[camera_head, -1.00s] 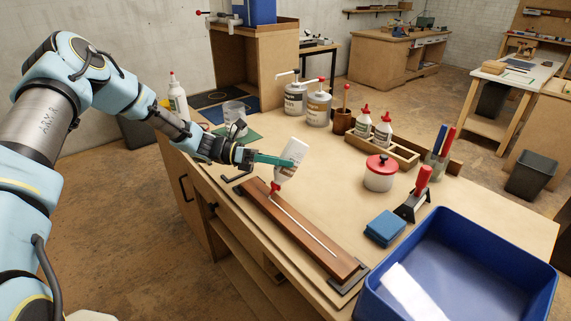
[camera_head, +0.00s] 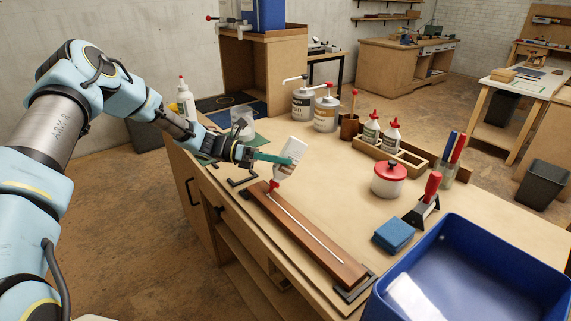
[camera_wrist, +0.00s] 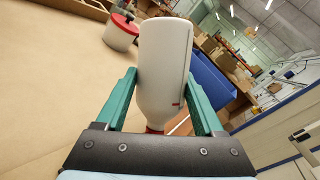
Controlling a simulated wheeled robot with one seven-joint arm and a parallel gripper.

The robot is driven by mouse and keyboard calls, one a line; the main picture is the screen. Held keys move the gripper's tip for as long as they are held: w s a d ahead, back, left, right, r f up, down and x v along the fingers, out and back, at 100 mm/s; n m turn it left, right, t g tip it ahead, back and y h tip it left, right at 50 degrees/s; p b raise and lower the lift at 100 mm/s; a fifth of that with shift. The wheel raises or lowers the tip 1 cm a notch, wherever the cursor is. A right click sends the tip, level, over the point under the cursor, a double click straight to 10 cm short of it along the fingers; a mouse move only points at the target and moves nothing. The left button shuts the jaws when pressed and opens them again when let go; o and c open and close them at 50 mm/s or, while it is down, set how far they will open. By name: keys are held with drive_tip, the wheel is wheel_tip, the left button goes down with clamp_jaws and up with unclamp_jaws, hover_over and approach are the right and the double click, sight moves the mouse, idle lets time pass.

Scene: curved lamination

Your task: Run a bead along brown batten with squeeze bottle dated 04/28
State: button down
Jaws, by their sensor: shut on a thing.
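My gripper (camera_head: 274,158) is shut on a white squeeze bottle (camera_head: 294,154) with a red cap. The bottle is tilted nozzle-down, its red tip at the far left end of the brown batten (camera_head: 315,251). In the wrist view the bottle (camera_wrist: 163,70) sits between my green fingers; no date can be read on it. The batten lies on the workbench, and a thin white bead (camera_head: 306,229) runs along most of its top. I cannot tell whether the tip touches the wood.
A blue bin (camera_head: 455,235) stands at the front right, with a blue sponge (camera_head: 393,235) and a red-handled tool (camera_head: 427,198) beside it. A red-lidded pot (camera_head: 388,180) and a wooden rack (camera_head: 372,151) with two bottles are farther back. A bottle (camera_head: 185,98) stands at the back left.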

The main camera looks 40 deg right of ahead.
drive_tip(key=shift+w, duration=0.4)
drive_tip(key=shift+w+b, duration=0.4)
drive_tip(key=shift+w, duration=0.4)
drive_tip(key=c, duration=0.6)
unclamp_jaws()
drive_tip(key=c, duration=0.7)
drive_tip(key=shift+r+p, duration=1.3)
drive_tip(key=shift+r, duration=0.7)
